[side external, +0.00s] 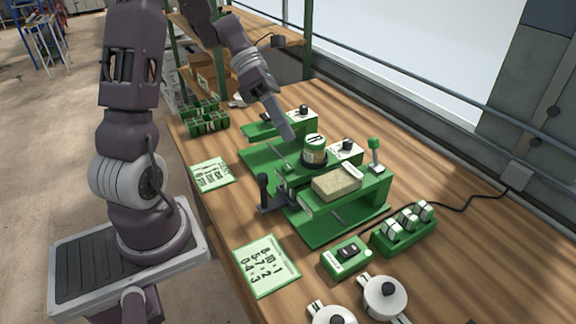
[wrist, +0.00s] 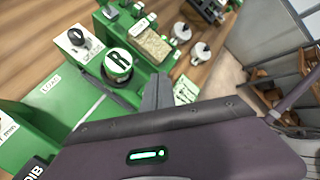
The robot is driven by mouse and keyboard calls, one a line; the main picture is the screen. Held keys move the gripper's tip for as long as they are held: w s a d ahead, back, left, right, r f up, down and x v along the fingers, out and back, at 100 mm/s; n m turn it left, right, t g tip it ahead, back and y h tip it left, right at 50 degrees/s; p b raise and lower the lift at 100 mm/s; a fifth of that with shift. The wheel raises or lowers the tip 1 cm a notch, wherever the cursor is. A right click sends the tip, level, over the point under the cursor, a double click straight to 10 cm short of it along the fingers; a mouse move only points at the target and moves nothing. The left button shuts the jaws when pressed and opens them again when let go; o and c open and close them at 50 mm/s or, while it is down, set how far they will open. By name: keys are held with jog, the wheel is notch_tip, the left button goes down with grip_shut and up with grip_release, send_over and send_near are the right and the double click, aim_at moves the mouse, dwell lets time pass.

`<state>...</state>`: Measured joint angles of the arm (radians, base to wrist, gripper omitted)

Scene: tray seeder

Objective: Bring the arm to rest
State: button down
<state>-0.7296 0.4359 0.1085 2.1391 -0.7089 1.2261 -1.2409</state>
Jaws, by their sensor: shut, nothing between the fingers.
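My gripper (side external: 287,130) is shut and empty, above the left half of the green tray seeder (side external: 318,229). In the wrist view my gripper (wrist: 158,80) shows as a grey finger shape, beside a round jar with a green lid marked R (wrist: 118,62). The jar (side external: 314,148) stands upright on the seeder in the side view, a little right of my fingertips. I cannot tell whether the fingers touch the seeder. A tan block or filled tray (side external: 337,184) sits on the seeder's front part. A lever with a green knob (side external: 375,150) stands upright at its right.
Two printed cards (side external: 212,173) (side external: 266,265) lie along the table's near edge. A green switch box (side external: 347,257), a green rack of white-topped items (side external: 404,230) and two white lidded pots (side external: 384,298) stand front right. Green seedling trays (side external: 204,117) stand behind left. The table is clear at right.

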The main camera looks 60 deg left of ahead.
dwell(0.5)
jog(key=s+d+r+m+t+y, duration=0.1)
jog(key=s+d+r+m+y, duration=0.1)
jog(key=s+m, duration=0.3)
jog(key=s+d+r+m+t+y, duration=0.1)
jog(key=s+d+r+m+y, duration=0.2)
jog(key=m, duration=1.1)
jog(key=s+d+r+m+t+y, duration=0.1)
jog(key=s+d+r+m+y, duration=0.2)
jog(key=s+m, duration=0.4)
jog(key=d+m+y, duration=0.1)
jog(key=d+m, duration=0.1)
jog(key=m, duration=0.1)
jog(key=shift+d+r+t, duration=0.25)
jog(key=shift+d+t, duration=0.05)
